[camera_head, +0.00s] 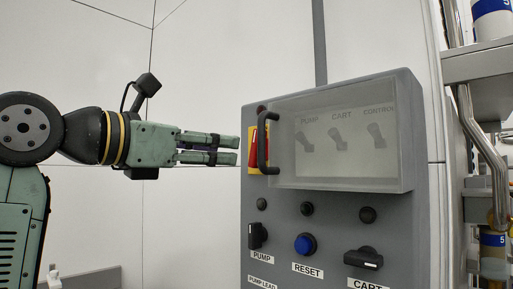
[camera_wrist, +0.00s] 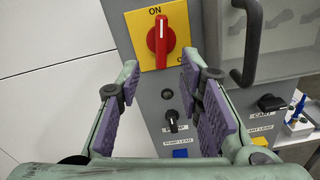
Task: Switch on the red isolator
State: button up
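The red isolator is a red rotary knob (camera_wrist: 161,42) on a yellow plate (camera_wrist: 178,18), which also shows at the left of the grey panel in the head view (camera_head: 252,161). The knob stands upright in the wrist view, its white mark at the top towards the word ON. A second label at the plate's right is partly cut off by my finger. My gripper (camera_head: 237,150) is open and empty, just left of the isolator in the head view. In the wrist view its fingertips (camera_wrist: 164,72) are below and either side of the knob, apart from it.
A black handle (camera_head: 264,142) on a clear cover (camera_head: 350,165) stands close right of the isolator. Below are a black pump switch (camera_head: 257,235), a blue reset button (camera_head: 305,244) and a black cart switch (camera_head: 364,258). Pipes and a shelf (camera_head: 480,63) stand at right.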

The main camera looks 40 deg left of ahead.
aim_at(252, 150)
jog(key=w, duration=0.2)
jog(key=w+p, duration=0.1)
jog(key=w, duration=0.2)
jog(key=w+p, duration=0.1)
jog(key=w, duration=0.2)
jog(key=shift+w+d, duration=0.2)
jog(key=shift+d, duration=0.2)
jog(key=shift+c, duration=0.5)
grip_shut()
